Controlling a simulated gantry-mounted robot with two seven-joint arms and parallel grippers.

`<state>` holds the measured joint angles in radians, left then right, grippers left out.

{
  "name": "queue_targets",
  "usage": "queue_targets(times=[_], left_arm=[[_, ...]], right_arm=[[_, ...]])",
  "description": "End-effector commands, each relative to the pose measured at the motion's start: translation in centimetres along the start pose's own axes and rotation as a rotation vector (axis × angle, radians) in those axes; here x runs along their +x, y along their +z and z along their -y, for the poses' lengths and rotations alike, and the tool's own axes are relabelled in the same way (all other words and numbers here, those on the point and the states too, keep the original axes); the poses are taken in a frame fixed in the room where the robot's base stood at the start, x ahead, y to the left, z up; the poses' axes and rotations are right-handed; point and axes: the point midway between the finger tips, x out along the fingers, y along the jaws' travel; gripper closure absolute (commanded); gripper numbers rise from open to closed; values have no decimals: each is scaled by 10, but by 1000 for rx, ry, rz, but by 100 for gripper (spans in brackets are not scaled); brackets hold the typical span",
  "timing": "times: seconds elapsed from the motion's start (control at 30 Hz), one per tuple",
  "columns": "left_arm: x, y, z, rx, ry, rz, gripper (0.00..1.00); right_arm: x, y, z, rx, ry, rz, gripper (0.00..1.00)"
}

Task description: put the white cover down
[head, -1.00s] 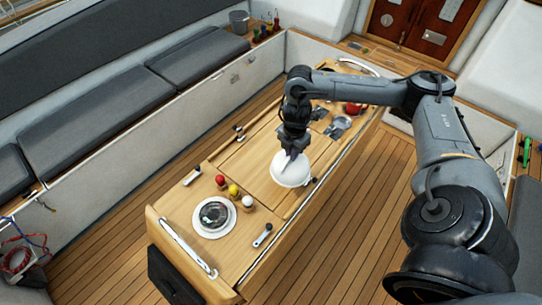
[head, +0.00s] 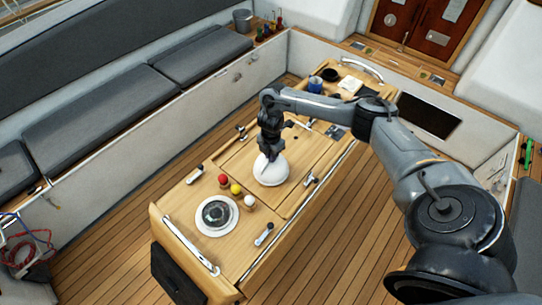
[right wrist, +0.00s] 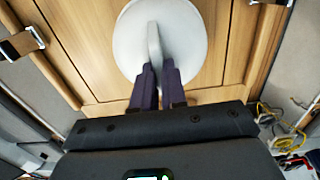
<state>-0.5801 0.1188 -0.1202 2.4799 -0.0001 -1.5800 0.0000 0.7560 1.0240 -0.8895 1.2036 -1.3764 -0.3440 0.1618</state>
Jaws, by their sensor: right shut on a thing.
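The white cover (head: 272,174) is a round, pale dome over the wooden cockpit table (head: 196,230), a little past the middle from the near end. My right gripper (head: 270,154) is above it with the fingers pointing down. In the right wrist view the dark fingers (right wrist: 158,88) are shut on the raised handle of the cover (right wrist: 190,40). The cover looks about level. I cannot tell whether its rim touches the table. My left gripper is not in view.
A white plate (head: 202,228) with a dark round piece (head: 216,213) stands near the table's front end. Red (head: 224,179), yellow (head: 236,188) and white (head: 249,200) balls stand beside it. A blue mug (head: 315,84) and a dark bowl (head: 330,74) are at the far end.

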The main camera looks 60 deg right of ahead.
Motion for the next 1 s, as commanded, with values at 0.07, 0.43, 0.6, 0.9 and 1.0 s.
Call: queue_targets(times=[0.07,0.43,0.6,0.9,1.0], left_arm=[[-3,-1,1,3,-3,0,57],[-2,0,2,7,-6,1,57],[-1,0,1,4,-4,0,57],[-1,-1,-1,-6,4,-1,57],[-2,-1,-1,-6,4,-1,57]], right_arm=[[7,0,0,0,-1,0,100],[13,0,0,0,1,0,100],[15,0,0,0,1,0,81],[15,0,0,0,1,0,63],[14,0,0,0,1,0,63]])
